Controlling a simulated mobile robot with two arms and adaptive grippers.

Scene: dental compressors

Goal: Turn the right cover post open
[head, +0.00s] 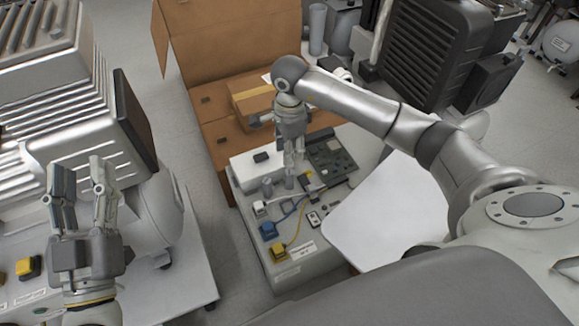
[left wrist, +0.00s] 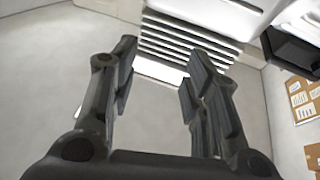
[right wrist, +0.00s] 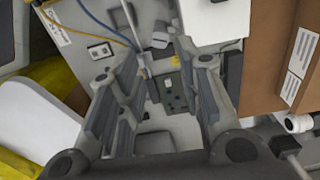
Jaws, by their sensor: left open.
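The light grey panel bench (head: 285,262) stands in the middle of the head view. A short grey post (head: 267,187) stands on it, left of my right gripper (head: 289,182). I cannot tell which part is the right cover post; the gripper hides some of the panel. In the right wrist view, the right gripper (right wrist: 157,55) has its fingers apart, with a pale rod and a green board (right wrist: 176,92) visible between and beyond them. Whether it touches anything is unclear. My left gripper (head: 82,178) is open and empty, away at the left; its spread fingers show in the left wrist view (left wrist: 160,55).
The bench carries a blue block (head: 268,231), a yellow block (head: 277,253), cables and a white box (head: 254,165). Cardboard boxes (head: 225,135) stand behind it. A white board (head: 385,212) lies to the right. A ribbed silver machine (head: 75,110) is at left.

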